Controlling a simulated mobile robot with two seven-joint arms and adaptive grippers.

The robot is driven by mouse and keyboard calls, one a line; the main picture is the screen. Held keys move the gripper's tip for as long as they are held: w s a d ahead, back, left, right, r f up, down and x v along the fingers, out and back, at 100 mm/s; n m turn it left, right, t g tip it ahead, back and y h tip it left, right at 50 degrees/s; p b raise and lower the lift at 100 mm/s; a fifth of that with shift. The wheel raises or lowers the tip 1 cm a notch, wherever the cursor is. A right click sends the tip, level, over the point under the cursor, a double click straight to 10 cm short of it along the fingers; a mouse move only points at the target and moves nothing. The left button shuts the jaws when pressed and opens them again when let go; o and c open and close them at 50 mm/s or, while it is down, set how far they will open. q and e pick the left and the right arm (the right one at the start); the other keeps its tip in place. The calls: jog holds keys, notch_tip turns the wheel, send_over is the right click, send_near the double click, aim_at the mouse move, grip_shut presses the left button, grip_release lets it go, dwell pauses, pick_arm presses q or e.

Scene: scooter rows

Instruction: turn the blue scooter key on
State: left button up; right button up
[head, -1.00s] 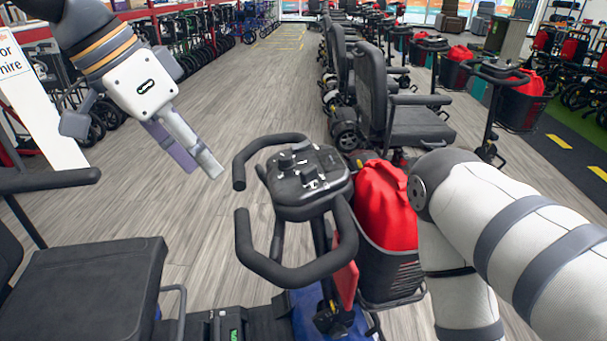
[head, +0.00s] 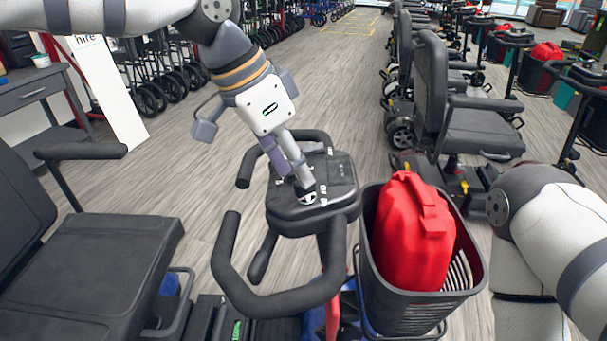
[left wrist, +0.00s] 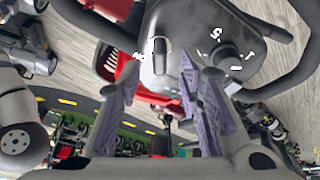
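The blue scooter's dark console (head: 335,175) stands between its looped black handlebars in the head view, with a little blue bodywork low down. My left gripper (head: 303,184) is over the console's near left part, pointing down. In the left wrist view the gripper (left wrist: 160,98) is open, its two purple-padded fingers apart. A dark upright key (left wrist: 161,54) on a pale-marked switch lies ahead of the gap between them; I see no contact. A round dial (left wrist: 222,55) with white numbers is right of it. The fingers largely hide the key in the head view. My right gripper is out of view.
A black basket (head: 425,310) with a red bag (head: 412,235) stands right of the console. The black seat (head: 90,275) is at the left. Another scooter seat (head: 480,130) is at the right. The floor (head: 200,180) behind the console is open.

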pick_arm(q)
jog(key=shift+x, duration=1.55)
jog(key=shift+c, duration=0.5)
grip_shut()
